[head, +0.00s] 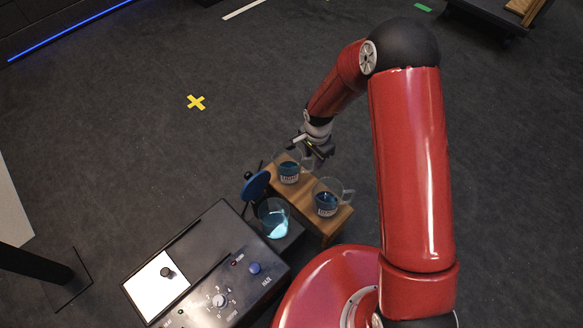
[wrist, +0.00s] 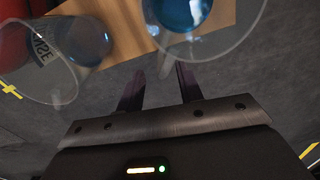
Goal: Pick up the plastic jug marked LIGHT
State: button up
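Two clear jugs with dark blue liquid and small white labels stand on a wooden bench: the far jug (head: 289,171) and the near jug (head: 327,202). Their labels are too small to read in the head view. My gripper (head: 318,151) is just right of the far jug. In the wrist view my gripper's fingers (wrist: 160,70) are apart, with the far jug (wrist: 190,12) ahead of them. Its pale handle seems to reach toward the gap; contact is unclear. Its label is hidden there.
A clear vessel with glowing pale blue liquid (head: 273,220) stands beside the wooden bench (head: 322,228), near a round blue lid (head: 256,185). A dark control box (head: 205,245) with knobs and a lit panel is at lower left. The floor beyond is open, with a yellow cross (head: 196,102).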

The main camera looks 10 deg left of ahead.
aim_at(313, 170)
notch_tip(313, 170, down, 3)
jog(key=shift+w+f, duration=0.1)
jog(key=shift+c, duration=0.3)
grip_shut()
